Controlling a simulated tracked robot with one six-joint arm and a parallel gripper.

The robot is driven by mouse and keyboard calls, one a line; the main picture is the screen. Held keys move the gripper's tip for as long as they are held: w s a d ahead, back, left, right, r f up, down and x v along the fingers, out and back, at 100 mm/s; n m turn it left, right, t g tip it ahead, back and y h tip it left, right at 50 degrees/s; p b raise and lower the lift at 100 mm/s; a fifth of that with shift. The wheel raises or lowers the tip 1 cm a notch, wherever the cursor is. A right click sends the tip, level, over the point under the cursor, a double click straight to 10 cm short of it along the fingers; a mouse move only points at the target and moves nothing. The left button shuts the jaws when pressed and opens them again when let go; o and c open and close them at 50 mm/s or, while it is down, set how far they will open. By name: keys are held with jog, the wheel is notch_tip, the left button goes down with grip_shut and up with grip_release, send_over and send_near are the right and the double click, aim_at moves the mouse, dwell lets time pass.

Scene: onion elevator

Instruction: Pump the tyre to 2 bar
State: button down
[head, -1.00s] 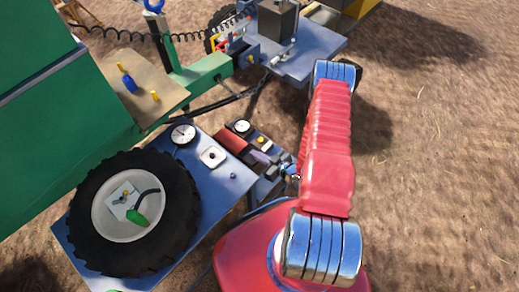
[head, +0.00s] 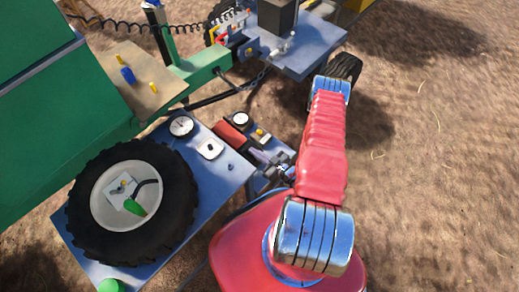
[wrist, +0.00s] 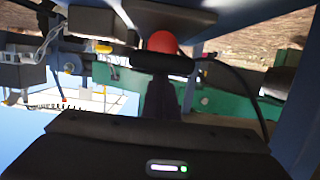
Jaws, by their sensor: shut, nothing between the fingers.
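The black tyre (head: 175,222) on its pale rim lies flat on a blue bench in the head view. A second dial (head: 240,119) stands beside a red block (head: 231,138). In the wrist view my gripper (wrist: 162,98) is shut and empty, just below a red ball (wrist: 162,41); contact is unclear.
A green machine body (head: 45,130) stands at the left. A tan board (head: 140,85) with blue and yellow pieces is behind the bench. A blue platform (head: 310,55) is at the back. Open dirt ground (head: 440,170) lies to the right.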

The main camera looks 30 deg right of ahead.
jog(key=shift+s+f, duration=0.2)
jog(key=shift+f, duration=0.45)
notch_tip(320, 180, up, 5)
jog(key=shift+w+f, duration=0.1)
jog(key=shift+f, duration=0.1)
jog(key=shift+s+d+r, duration=0.15)
jog(key=shift+s+r, duration=0.1)
jog(key=v, duration=0.9)
jog(key=shift+s, duration=0.25)
jog(key=shift+d, duration=0.1)
dwell(0.7)
